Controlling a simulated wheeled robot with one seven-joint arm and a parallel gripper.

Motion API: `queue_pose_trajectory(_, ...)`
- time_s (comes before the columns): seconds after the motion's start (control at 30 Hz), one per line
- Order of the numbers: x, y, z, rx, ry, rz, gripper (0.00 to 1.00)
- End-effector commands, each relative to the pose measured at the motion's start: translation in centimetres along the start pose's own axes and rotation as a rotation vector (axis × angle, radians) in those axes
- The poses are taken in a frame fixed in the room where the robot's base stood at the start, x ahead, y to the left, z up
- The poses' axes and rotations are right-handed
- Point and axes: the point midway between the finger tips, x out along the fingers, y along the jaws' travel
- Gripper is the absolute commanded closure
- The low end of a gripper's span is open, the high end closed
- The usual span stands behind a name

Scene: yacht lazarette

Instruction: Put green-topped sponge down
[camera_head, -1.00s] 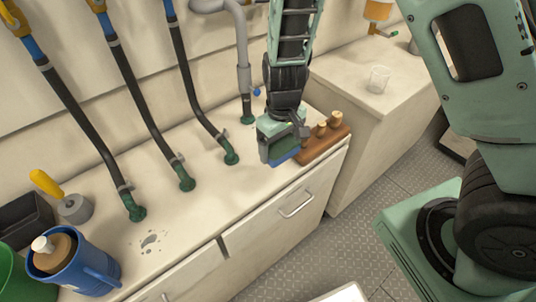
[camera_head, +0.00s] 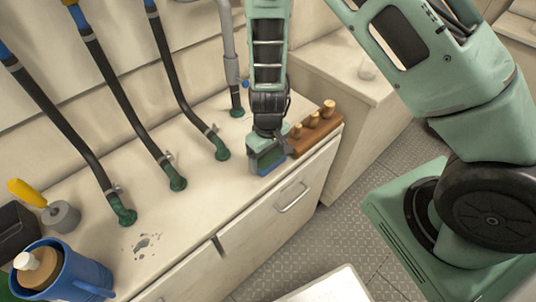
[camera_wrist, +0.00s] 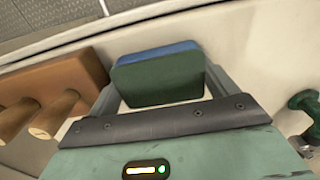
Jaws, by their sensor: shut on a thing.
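The green-topped sponge (camera_wrist: 158,78), dark green with a blue layer under it, is between the fingers of my gripper (camera_wrist: 160,95) in the wrist view. In the head view my gripper (camera_head: 268,160) points down over the counter near its front edge, shut on the sponge (camera_head: 270,161). The sponge is at or very near the counter top (camera_head: 215,185); I cannot tell whether it touches. My fingers hide part of it.
A brown wooden block with pegs (camera_head: 318,130) stands just right of my gripper. Green valves with black hoses (camera_head: 222,152) stand to the left. A blue jug (camera_head: 68,275) and a yellow-handled tool (camera_head: 60,215) are at the far left. Bare counter lies between.

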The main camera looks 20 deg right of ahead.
Motion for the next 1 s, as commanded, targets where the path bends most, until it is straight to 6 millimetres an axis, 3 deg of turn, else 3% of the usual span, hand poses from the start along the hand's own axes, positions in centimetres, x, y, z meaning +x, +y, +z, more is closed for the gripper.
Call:
queue_pose_trajectory(0.3, 0.3, 0.0, 0.0, -0.001, 0.001, 0.0, 0.33)
queue_pose_trajectory(0.33, 0.3, 0.0, 0.0, -0.001, 0.001, 0.0, 0.12)
queue_pose_trajectory(0.4, 0.2, 0.0, 0.0, -0.001, 0.001, 0.0, 0.0)
queue_pose_trajectory(0.73, -0.6, 0.0, -0.1, -0.001, 0.004, 0.001, 0.0)
queue_pose_trajectory(1.0, -5.8, -0.1, -0.2, -0.004, 0.007, 0.001, 0.0)
